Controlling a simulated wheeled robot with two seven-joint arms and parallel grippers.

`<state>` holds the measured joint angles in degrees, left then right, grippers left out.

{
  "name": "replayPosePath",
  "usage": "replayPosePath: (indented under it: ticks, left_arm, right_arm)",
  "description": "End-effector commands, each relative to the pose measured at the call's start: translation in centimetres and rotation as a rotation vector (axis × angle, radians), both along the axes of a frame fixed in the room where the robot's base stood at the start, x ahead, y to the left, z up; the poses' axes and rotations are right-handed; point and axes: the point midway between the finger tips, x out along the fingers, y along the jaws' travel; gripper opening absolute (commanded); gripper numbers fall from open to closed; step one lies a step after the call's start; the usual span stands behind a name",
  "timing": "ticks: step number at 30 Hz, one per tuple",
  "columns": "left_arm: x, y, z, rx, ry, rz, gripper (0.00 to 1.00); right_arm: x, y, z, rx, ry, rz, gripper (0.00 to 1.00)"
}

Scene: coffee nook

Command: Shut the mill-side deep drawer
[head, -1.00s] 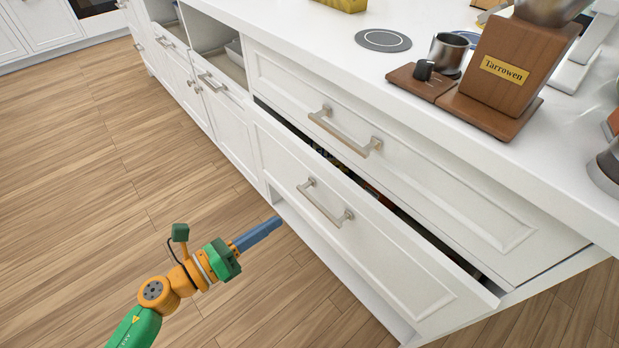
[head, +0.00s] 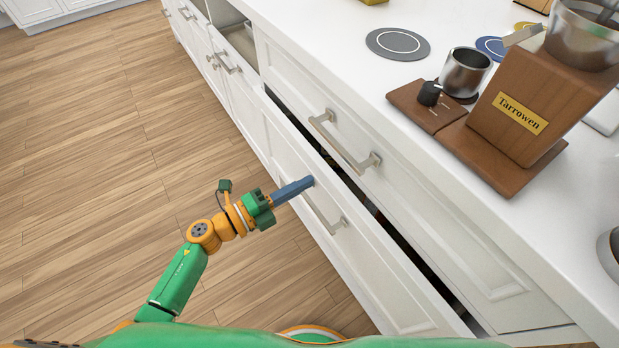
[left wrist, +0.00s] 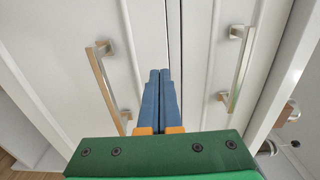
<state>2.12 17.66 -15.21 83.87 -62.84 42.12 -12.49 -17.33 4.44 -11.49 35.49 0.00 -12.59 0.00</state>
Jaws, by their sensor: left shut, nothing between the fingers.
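The mill-side deep drawer (head: 375,258) is the lower white drawer under the counter, below the wooden mill. It stands partly open, with a dark gap along its top edge. Its bar handle (head: 325,212) is partly behind my left gripper; the handle also shows at left in the left wrist view (left wrist: 106,88). My left gripper (head: 308,182) is shut and empty, its blue fingertips over the drawer front near the top edge, beside the handle. In the left wrist view the fingertips (left wrist: 160,74) lie just left of the gap. I cannot tell whether they touch the front.
The upper drawer, with its handle (head: 344,142), looks shut. The wooden floor (head: 90,180) at left is clear.

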Motion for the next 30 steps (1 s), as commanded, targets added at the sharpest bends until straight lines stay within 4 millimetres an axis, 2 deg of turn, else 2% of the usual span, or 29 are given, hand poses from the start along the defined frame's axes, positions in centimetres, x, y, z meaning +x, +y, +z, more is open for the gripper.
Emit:
replayPosePath:
  ticks: [6, 17, 24, 30]
  left_arm:
    - [1.2, -1.6, 0.0, 0.0, 0.0, 0.001, 0.0]
    - [1.4, -1.8, -0.1, -0.001, -0.001, 0.0, 0.0]
    - [3.5, -4.7, -0.2, -0.002, -0.001, 0.0, 0.0]
    - [3.9, -5.4, 0.0, -0.001, -0.001, 0.001, 0.0]
  right_arm:
    - [0.1, -0.2, -0.1, -0.004, -0.002, -0.001, 0.98]
    - [0.2, -0.3, -0.2, -0.004, -0.003, 0.0, 0.98]
    - [0.2, -0.3, -1.2, -0.005, -0.003, 0.001, 0.98]
    - [0.3, -0.2, -1.1, -0.003, -0.004, 0.001, 0.98]
